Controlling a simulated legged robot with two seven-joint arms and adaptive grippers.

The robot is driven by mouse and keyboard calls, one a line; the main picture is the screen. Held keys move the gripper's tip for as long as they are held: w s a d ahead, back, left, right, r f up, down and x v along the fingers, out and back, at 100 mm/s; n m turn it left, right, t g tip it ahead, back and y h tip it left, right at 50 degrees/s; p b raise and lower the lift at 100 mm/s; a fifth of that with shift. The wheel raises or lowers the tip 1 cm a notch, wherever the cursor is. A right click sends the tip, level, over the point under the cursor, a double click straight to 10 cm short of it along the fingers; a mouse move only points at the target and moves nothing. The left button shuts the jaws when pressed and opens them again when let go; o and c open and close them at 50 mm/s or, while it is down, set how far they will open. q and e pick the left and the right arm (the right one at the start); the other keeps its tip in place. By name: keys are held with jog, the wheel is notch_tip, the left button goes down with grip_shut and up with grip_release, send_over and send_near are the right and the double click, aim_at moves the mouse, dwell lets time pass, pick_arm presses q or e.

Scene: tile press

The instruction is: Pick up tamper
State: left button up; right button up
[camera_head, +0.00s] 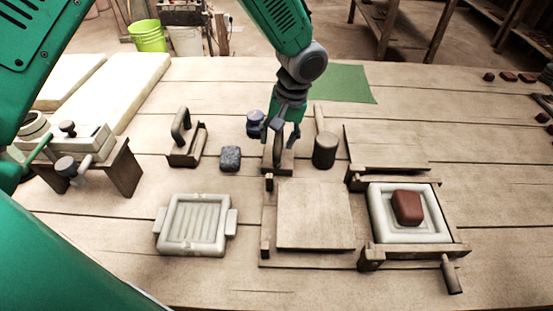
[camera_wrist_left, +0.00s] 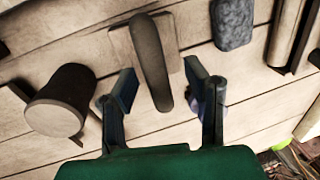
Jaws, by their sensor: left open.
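The tamper (camera_head: 270,165) appears to be the small wooden block with an upright dark handle near the middle of the bench. In the left wrist view its long rounded handle (camera_wrist_left: 149,52) rises from a flat wooden base toward the camera. My left gripper (camera_head: 280,138) is over it, pointing down. In the left wrist view the fingers of my left gripper (camera_wrist_left: 163,88) are spread, one on each side of the handle, with gaps visible. The fingers partly hide the handle in the head view. My right gripper is not in view.
A dark cylindrical mallet (camera_head: 325,151) stands close right of the tamper. A grey stone (camera_head: 231,158) and blue-topped object (camera_head: 254,122) are close left. A handled wooden tool (camera_head: 186,150) is farther left. In front are a white mould (camera_head: 193,203) and wooden press (camera_head: 315,247).

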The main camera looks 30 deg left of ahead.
pick_arm(q)
jog(key=shift+d+f, duration=0.25)
jog(key=shift+f, duration=0.1)
jog(key=shift+d, duration=0.25)
jog(key=shift+a, duration=0.3)
jog(key=c, duration=0.7)
jog(key=shift+a, duration=0.25)
grip_shut()
jog(key=shift+a, duration=0.15)
jog(key=shift+d, duration=0.2)
jog(key=shift+d+r, duration=0.15)
jog(key=shift+r, duration=0.25)
notch_tip(320, 180, up, 8)
jog(key=shift+f+p, duration=0.1)
jog(key=shift+p, duration=0.75)
jog(key=shift+a+r, duration=0.2)
jog(key=shift+r, duration=0.5)
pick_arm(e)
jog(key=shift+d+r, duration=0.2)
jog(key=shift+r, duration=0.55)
pick_arm(q)
jog(key=shift+d, duration=0.2)
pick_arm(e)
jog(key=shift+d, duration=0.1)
